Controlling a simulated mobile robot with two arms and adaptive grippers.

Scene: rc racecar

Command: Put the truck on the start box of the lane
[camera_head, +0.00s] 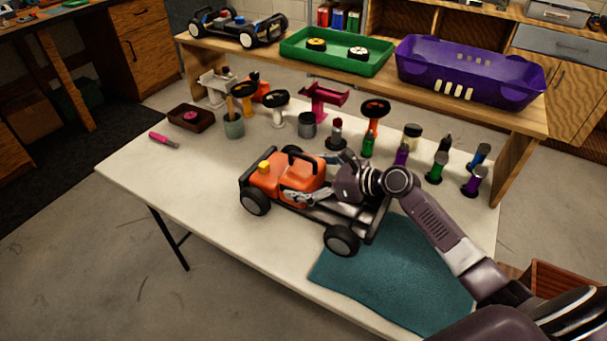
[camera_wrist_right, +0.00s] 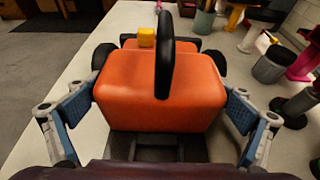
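An orange-bodied vehicle (camera_head: 268,178) with black wheels and a black handle stands on the white table in the head view. Its orange body (camera_wrist_right: 158,90) and yellow block fill the middle of the right wrist view. My right gripper (camera_head: 300,188) reaches over the vehicle's chassis from the right. In the wrist view its fingers (camera_wrist_right: 160,112) are spread on either side of the orange body; contact is unclear. A second vehicle (camera_head: 238,28), dark with blue and red parts, stands on the raised shelf at the back. I cannot make out a lane or start box. My left gripper is out of view.
A teal cloth (camera_head: 395,275) lies at the table's right front. Several cups, bottles, small stands and a dark box (camera_head: 190,118) line the table's back. A green tray (camera_head: 336,62) and purple bin (camera_head: 470,68) stand on the shelf. The table's left front is clear.

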